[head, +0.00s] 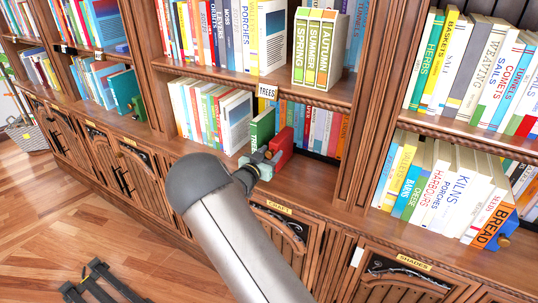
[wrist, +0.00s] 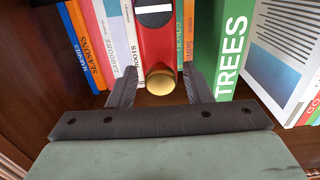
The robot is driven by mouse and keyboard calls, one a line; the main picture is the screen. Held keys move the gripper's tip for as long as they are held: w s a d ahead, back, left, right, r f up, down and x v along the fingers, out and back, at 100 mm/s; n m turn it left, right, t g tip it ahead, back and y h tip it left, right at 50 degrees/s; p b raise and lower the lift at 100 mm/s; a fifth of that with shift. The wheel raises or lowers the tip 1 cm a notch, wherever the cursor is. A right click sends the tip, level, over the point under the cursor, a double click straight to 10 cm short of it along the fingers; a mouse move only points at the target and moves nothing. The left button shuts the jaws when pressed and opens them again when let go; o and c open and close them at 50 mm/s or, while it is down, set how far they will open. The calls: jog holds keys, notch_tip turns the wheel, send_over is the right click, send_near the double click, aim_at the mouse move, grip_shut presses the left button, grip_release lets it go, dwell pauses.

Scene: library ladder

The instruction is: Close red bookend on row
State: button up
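The red bookend (head: 282,150) stands on the middle shelf in front of a row of books (head: 318,130). In the wrist view the red bookend (wrist: 155,40) shows a pale label and a round gold knob (wrist: 160,82). My gripper (head: 262,160) is at the bookend's near side. In the wrist view my gripper (wrist: 158,88) has its dark fingers apart, one on each side of the knob, with a visible gap on both sides. A green TREES book (wrist: 225,45) is right of the bookend there; it also shows in the head view (head: 262,128).
A white book with a blue cover panel (head: 237,122) ends the group at left on this shelf. A TREES label (head: 268,91) hangs on the shelf edge above. A wooden upright (head: 365,110) bounds the bay at right. The shelf front right of the bookend is clear.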

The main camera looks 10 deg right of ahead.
jog(key=b+v, duration=0.2)
jog(key=v, duration=1.5)
jog(key=shift+b, duration=0.35)
jog(key=shift+s+a+r, duration=0.1)
jog(key=shift+s+a, duration=0.05)
